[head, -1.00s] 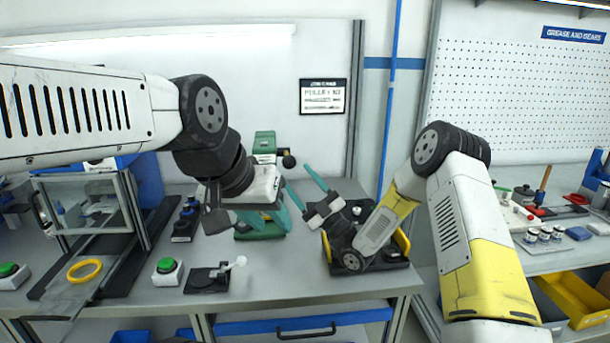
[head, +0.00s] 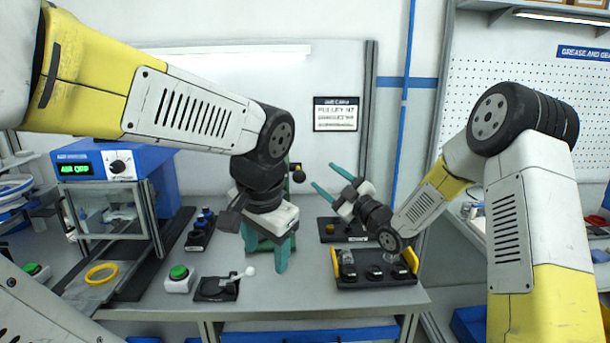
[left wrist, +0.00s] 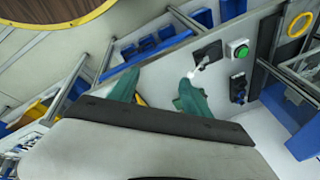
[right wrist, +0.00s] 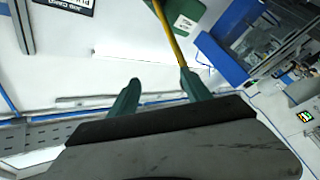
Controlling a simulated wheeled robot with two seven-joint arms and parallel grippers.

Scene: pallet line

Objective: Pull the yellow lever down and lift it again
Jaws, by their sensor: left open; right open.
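A slim yellow bar, apparently the yellow lever (right wrist: 168,32), crosses the right wrist view beside a green block (right wrist: 186,18). Its lower end meets the right finger in the picture; I cannot tell if they touch. In the head view, the green press (head: 293,168) with a black knob (head: 299,176) stands mostly hidden behind my left gripper (head: 267,254). That gripper is open, empty and points down over the bench. My right gripper (head: 326,178) is open, pointing up and left, to the right of the press. No yellow lever shows clearly in the head view.
A black tray with yellow handles (head: 375,281) sits under my right arm. A small black device with a white knob (head: 216,288), a green button box (head: 180,279) and a yellow ring (head: 101,272) lie left.

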